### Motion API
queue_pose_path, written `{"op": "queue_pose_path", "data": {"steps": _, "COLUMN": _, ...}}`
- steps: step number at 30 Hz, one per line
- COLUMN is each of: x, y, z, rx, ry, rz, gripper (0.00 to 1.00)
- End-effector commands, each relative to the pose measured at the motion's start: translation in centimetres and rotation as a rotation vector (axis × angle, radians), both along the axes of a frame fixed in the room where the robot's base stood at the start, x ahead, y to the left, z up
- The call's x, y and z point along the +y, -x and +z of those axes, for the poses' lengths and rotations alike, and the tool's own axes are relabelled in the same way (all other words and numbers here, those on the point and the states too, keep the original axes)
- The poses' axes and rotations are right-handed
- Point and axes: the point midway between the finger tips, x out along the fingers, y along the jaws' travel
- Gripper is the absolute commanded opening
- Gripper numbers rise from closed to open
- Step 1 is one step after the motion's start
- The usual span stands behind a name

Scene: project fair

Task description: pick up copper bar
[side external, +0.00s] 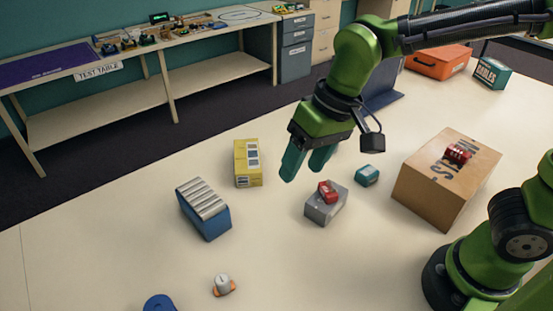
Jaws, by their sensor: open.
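A small copper-coloured bar (233,287) lies on the pale table at the lower left of centre. A whitish cylinder (222,282) stands on or against it and hides much of it, so only its ends show. My gripper (305,167) hangs in the upper middle of the view, fingers pointing down, open with nothing between them. It is well above the table, behind and to the right of the bar, and closer to a grey box (317,212) with a red item (327,191) on top.
A blue box of silvery rods (208,222) and a yellow box (248,173) stand left of my gripper. A teal box (367,175) and a cardboard carton (424,194) stand right. A blue object (160,303) is cut off below.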

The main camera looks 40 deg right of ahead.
Motion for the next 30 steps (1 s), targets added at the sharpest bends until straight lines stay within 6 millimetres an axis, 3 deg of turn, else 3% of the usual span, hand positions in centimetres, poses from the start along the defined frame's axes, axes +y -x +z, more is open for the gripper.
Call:
{"op": "queue_pose_path", "data": {"steps": 1, "x": 2.7, "y": -0.5, "z": -0.9, "rx": 0.046, "ry": 0.026, "rz": 0.024, "gripper": 0.59}}
{"op": "queue_pose_path", "data": {"steps": 6, "x": 10.9, "y": -1.1, "z": -3.5, "rx": 0.157, "ry": 0.123, "rz": 0.011, "gripper": 0.59}}
{"op": "queue_pose_path", "data": {"steps": 9, "x": 15.0, "y": -1.0, "z": -5.0, "rx": 0.195, "ry": 0.179, "rz": -0.04, "gripper": 0.59}}
{"op": "queue_pose_path", "data": {"steps": 12, "x": 17.6, "y": -1.1, "z": -5.6, "rx": 0.214, "ry": 0.214, "rz": -0.131, "gripper": 0.59}}
{"op": "queue_pose_path", "data": {"steps": 16, "x": 18.1, "y": -2.1, "z": -3.9, "rx": 0.218, "ry": 0.203, "rz": -0.28, "gripper": 0.59}}
{"op": "queue_pose_path", "data": {"steps": 20, "x": 17.8, "y": -1.7, "z": -4.8, "rx": 0.237, "ry": 0.213, "rz": -0.331, "gripper": 0.59}}
{"op": "queue_pose_path", "data": {"steps": 30, "x": 17.7, "y": -1.7, "z": -11.9, "rx": 0.237, "ry": 0.214, "rz": -0.33, "gripper": 0.59}}
